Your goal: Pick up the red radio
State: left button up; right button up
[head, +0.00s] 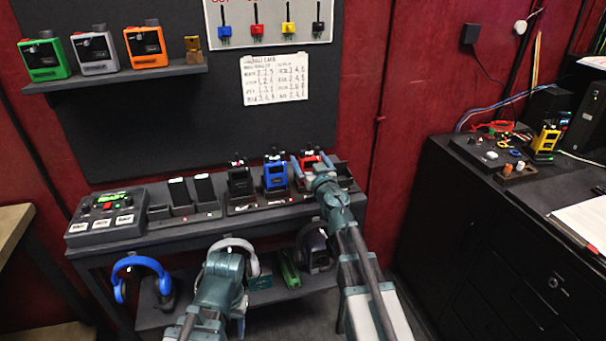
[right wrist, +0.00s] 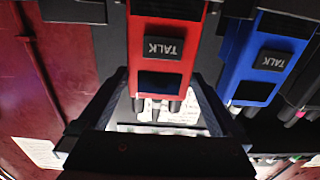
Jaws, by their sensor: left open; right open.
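The red radio (head: 309,159) stands in the charging row on the dark shelf, right of the blue radio (head: 275,173). My right gripper (head: 312,166) is open, with its fingers on either side of the red radio and hiding much of it. In the right wrist view the red radio (right wrist: 165,48) appears upside down, between and beyond the open fingers (right wrist: 163,103); I cannot tell whether they touch it. My left gripper (head: 222,262) is low, in front of the shelf, and holds nothing that I can see.
A black radio (head: 240,182) and the blue one, also in the right wrist view (right wrist: 265,55), stand close by. A button box (head: 107,216) is at the left. Headphones (head: 142,276) hang below the shelf. A black cabinet (head: 470,235) stands at the right.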

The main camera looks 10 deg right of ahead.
jog(key=shift+w, duration=0.35)
jog(key=shift+s+d, duration=0.1)
jog(key=shift+s, duration=0.05)
jog(key=c, duration=1.4)
jog(key=shift+r, duration=0.1)
